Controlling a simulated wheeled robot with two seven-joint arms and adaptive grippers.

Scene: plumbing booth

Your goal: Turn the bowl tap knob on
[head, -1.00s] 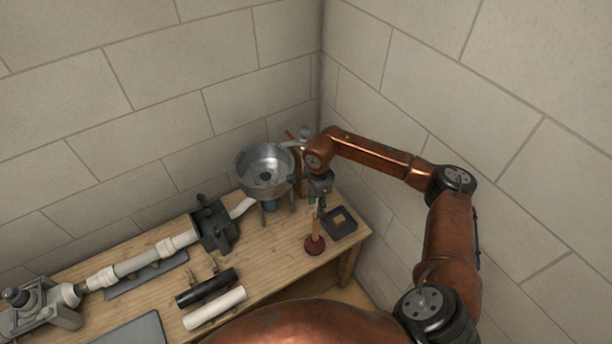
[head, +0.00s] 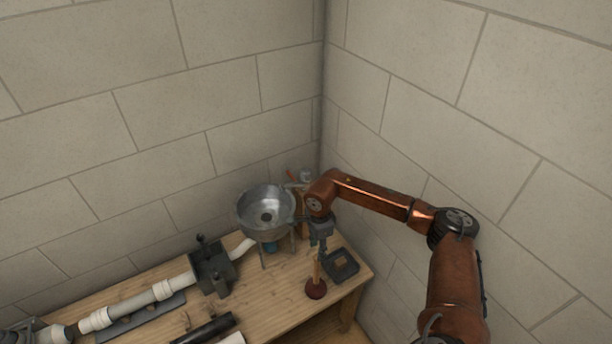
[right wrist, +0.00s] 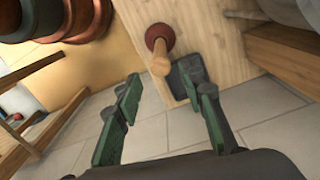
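The metal bowl (head: 251,222) stands on legs at the back of the wooden bench, near the wall corner. A grey tap part (head: 305,176) shows behind it to the right, partly hidden by my right arm; I cannot make out the knob clearly. My right gripper (head: 318,246) hangs pointing down just right of the bowl, apart from the tap. In the right wrist view the gripper (right wrist: 165,98) has its green-padded fingers spread with nothing between them. My left gripper is out of view.
A plunger (head: 316,289) with a wooden handle stands below my right gripper, beside a dark square tray (head: 350,266). White pipe (head: 138,303) and a dark clamp (head: 211,268) lie left of the bowl. Walls close in behind and right.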

